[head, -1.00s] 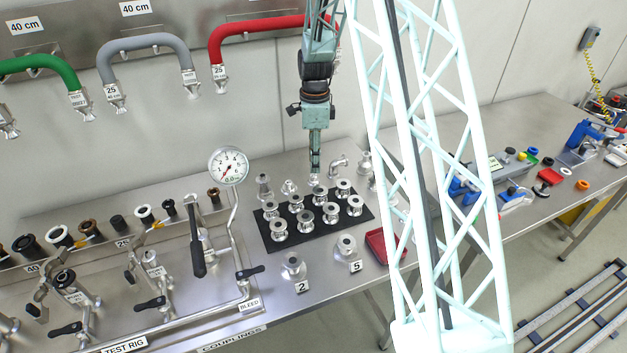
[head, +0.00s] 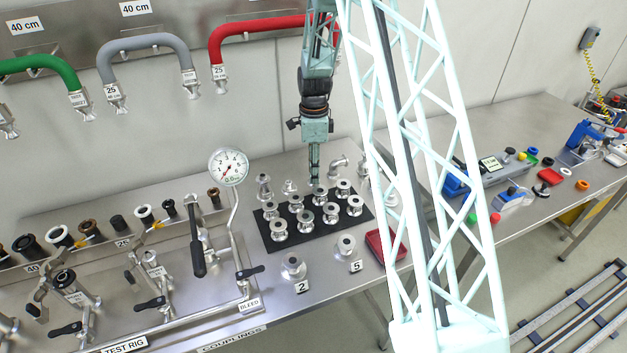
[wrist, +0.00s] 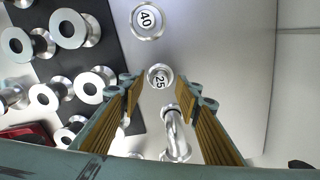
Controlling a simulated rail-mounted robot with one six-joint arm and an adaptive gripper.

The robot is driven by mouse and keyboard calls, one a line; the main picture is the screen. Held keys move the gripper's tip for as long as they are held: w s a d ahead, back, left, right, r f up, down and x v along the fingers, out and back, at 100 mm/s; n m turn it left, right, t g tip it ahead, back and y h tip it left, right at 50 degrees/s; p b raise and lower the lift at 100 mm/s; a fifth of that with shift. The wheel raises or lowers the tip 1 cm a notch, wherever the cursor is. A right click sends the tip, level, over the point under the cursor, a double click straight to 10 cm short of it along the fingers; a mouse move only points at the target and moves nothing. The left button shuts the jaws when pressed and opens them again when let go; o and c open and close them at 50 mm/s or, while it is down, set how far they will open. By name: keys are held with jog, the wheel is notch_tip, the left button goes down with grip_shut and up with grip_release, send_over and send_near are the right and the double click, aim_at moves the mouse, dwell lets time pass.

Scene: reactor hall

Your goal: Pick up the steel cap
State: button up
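My gripper (head: 314,182) points straight down behind the black mat, among the back row of fittings. In the wrist view my gripper (wrist: 160,86) is open, with its two ribbed fingers on either side of a small round steel cap (wrist: 159,77) marked 25. I see a gap on both sides of the cap, so nothing is gripped. In the head view the fingers hide this cap. A second, larger round steel piece (wrist: 146,20) marked 40 stands beyond it; it also shows left of my gripper in the head view (head: 289,187).
A steel elbow (wrist: 176,135) stands close to the fingers; it also shows to their right in the head view (head: 339,166). Several flanged fittings stand on the black mat (head: 268,242). A red tray (head: 374,240) lies at the front right. The wall is close behind.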

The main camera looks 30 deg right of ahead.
jog(key=shift+f, duration=0.5)
jog(key=shift+c, duration=0.2)
jog(key=c, duration=0.9)
jog(key=shift+r, duration=0.1)
